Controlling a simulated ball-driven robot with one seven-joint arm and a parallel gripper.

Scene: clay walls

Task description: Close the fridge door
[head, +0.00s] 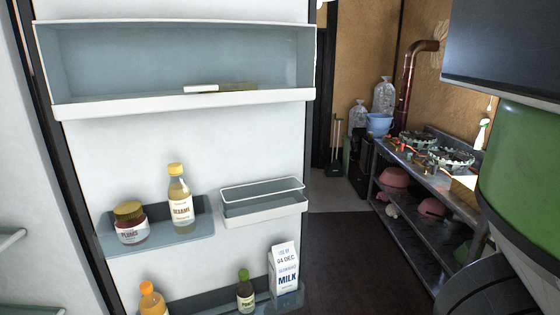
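The fridge door (180,148) stands open, with its white inner face and shelves toward me. Its top bin (190,104) is wide and clear, with a small flat item inside. Lower bins hold a jar of plums (131,224), a sesame bottle (180,200), a milk carton (284,275), a small dark bottle (245,291) and an orange bottle (151,299). A small bin (264,202) at the right looks empty. Part of the pale fridge interior (35,190) shows at the left edge.
Right of the door lies a dark floor mat (350,262). A metal workbench (425,172) stands along the right, with plants and several small items on top and pink bowls below. A blue bucket (379,124), plastic bags (384,95) and a copper pipe (408,85) are at the back.

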